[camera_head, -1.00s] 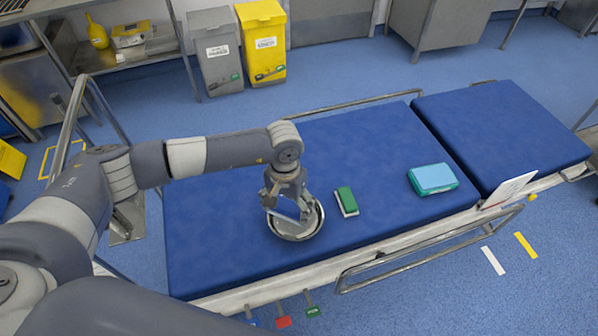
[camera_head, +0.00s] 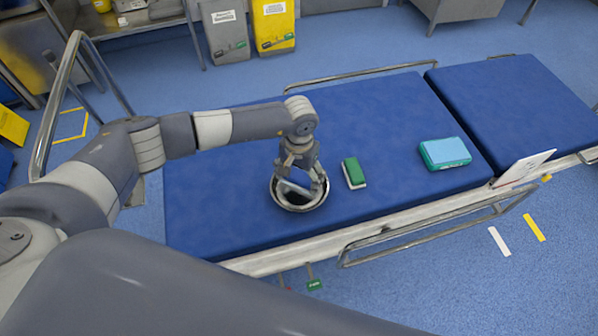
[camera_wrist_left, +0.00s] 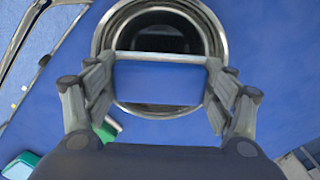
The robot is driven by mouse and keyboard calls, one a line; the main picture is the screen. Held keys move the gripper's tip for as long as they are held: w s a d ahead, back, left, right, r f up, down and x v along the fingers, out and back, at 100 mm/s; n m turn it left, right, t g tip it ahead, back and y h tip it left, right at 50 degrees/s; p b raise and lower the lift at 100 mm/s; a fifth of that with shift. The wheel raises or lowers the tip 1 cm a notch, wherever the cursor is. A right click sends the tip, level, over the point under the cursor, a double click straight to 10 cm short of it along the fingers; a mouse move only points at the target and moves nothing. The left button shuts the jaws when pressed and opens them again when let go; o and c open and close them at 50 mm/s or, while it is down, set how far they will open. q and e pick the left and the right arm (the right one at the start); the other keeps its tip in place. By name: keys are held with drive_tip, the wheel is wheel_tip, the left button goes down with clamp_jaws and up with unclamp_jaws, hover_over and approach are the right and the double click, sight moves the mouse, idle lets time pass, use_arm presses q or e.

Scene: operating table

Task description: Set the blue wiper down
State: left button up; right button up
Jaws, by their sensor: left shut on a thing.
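My left gripper (camera_head: 303,182) points down over a round metal bowl (camera_head: 286,207) on the blue operating table (camera_head: 215,215). It is shut on the blue wiper (camera_head: 292,187), whose pale edge shows between the fingers in the head view. In the left wrist view the blue wiper (camera_wrist_left: 160,84) spans between both fingers, with a pale strip along its upper edge. The bowl (camera_wrist_left: 103,35) lies behind it there, dark inside. The wiper overlaps the bowl opening; whether it touches the bowl I cannot tell. My right gripper is not in view.
A green and white block (camera_head: 354,173) lies just right of the bowl. A teal box (camera_head: 444,152) lies farther right, near a white card (camera_head: 524,168). Metal side rails (camera_head: 430,238) run along the table edges. The table left of the bowl is clear.

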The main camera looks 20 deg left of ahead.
sight(299, 183)
use_arm(q)
wheel_tip(299, 183, down, 2)
drive_tip(key=shift+f+b, duration=0.1)
drive_tip(key=shift+b, duration=0.3)
drive_tip(key=shift+f+b, duration=0.3)
drive_tip(key=shift+f, duration=0.25)
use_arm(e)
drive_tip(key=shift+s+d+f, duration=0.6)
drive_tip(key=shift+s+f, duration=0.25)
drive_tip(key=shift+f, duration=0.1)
use_arm(q)
drive_tip(key=o, duration=1.1)
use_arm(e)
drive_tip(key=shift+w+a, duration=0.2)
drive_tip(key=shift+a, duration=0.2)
use_arm(q)
drive_tip(key=shift+r, duration=0.1)
